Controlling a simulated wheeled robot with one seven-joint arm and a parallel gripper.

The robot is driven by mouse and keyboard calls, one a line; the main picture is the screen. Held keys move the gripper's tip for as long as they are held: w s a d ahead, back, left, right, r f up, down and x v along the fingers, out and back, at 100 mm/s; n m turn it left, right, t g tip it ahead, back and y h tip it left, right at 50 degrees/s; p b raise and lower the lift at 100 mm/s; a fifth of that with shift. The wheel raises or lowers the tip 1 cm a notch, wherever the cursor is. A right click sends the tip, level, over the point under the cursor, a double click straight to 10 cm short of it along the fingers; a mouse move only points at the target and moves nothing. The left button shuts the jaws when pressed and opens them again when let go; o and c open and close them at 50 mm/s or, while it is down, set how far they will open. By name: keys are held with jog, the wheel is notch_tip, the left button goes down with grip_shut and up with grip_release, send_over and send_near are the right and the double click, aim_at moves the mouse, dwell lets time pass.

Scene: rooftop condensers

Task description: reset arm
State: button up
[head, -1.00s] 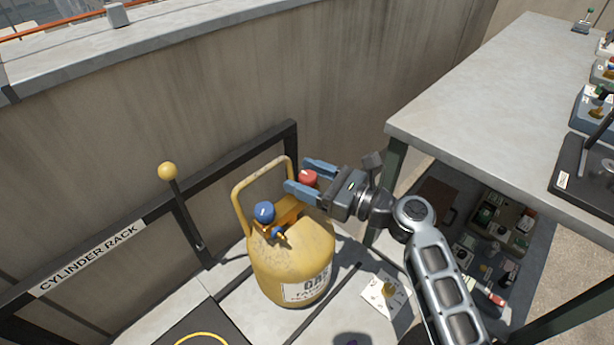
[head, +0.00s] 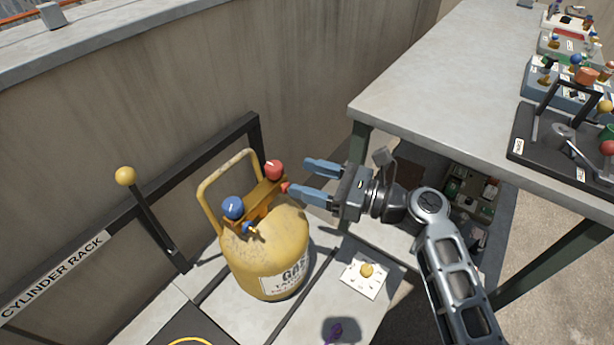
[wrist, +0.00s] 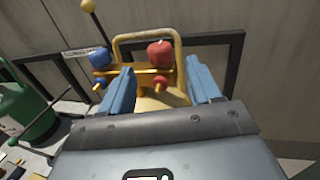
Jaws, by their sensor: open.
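My gripper (head: 318,180) is open and empty. Its blue fingers point left, just right of the red valve knob (head: 274,170) on the yellow gas cylinder (head: 265,255). The cylinder stands upright and also has a blue knob (head: 233,207) and a yellow handle loop. In the wrist view the red knob (wrist: 160,56) shows beyond the gap between the two fingers, and the blue knob (wrist: 99,58) lies to the left. The fingers appear clear of the red knob.
A grey table (head: 430,85) with several mounted devices is to the right, close behind my gripper. A dark rack rail (head: 100,240) runs along the wall at left, with a yellow-ball lever (head: 126,176). A white plate with a yellow knob (head: 366,270) lies below my gripper. A green cylinder (wrist: 28,112) shows at the wrist view's left.

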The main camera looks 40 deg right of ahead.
jog(key=s+a+f+n+g+h, duration=0.15)
jog(key=s+f+n+h, duration=0.3)
jog(key=s, duration=0.45)
jog(key=s+a+f+n+g+h, duration=0.1)
jog(key=s+a+f+n+h, duration=0.2)
jog(key=s+f+n, duration=0.45)
jog(key=s+r+n+t+h, duration=0.2)
jog(key=s+r+n, duration=1.4)
jog(key=s+n, duration=0.1)
jog(key=shift+r+n, duration=0.3)
jog(key=shift+s, duration=0.1)
